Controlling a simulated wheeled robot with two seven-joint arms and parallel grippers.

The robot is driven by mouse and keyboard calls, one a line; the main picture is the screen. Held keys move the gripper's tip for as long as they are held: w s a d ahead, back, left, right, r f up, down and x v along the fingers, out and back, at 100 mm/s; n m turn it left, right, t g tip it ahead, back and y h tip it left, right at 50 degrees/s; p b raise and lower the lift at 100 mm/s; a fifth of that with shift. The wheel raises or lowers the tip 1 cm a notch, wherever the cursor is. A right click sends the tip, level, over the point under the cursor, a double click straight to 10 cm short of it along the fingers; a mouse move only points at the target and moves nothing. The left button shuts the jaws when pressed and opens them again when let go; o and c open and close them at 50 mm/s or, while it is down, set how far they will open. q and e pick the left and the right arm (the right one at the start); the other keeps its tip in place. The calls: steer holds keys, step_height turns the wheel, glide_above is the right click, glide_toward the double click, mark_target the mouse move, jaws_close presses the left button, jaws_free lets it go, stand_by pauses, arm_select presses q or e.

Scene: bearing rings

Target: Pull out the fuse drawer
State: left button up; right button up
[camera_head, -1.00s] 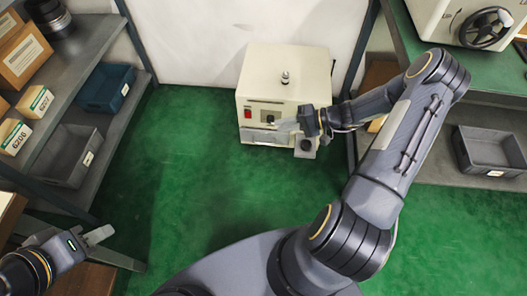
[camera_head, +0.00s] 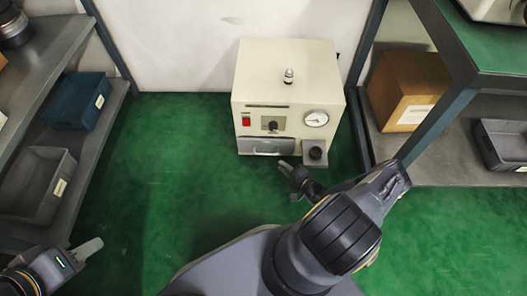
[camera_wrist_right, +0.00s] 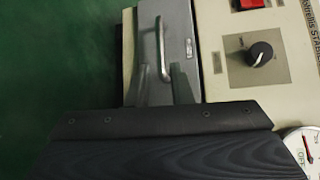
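The fuse drawer (camera_head: 267,146) is a grey front with a bar handle, low on the left of the cream machine (camera_head: 290,75). In the right wrist view the drawer's front (camera_wrist_right: 182,30) and its metal handle (camera_wrist_right: 161,45) show close up. My right gripper (camera_wrist_right: 159,72) is open, its two fingers apart on either side of the handle's lower end in that picture. I cannot tell whether they touch it. In the head view the right gripper (camera_head: 288,181) is low in front of the machine. My left gripper (camera_head: 88,250) is far from it at lower left; its finger gap is unclear.
The machine carries a red switch (camera_head: 246,121), a black knob (camera_head: 272,125), a gauge (camera_head: 315,119) and a grey block with a round black part (camera_head: 315,154). Shelves with bins (camera_head: 75,101) stand left; a shelf with a carton (camera_head: 408,88) stands right. Green floor is clear in front.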

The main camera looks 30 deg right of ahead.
mark_target(266, 154)
steer(key=b+x, duration=0.3)
steer(key=x, duration=0.7)
steer(key=shift+w+a+b, duration=0.15)
steer(key=shift+w+b, duration=0.15)
steer(key=shift+w, duration=0.05)
steer(key=shift+c, duration=0.4)
jaws_close()
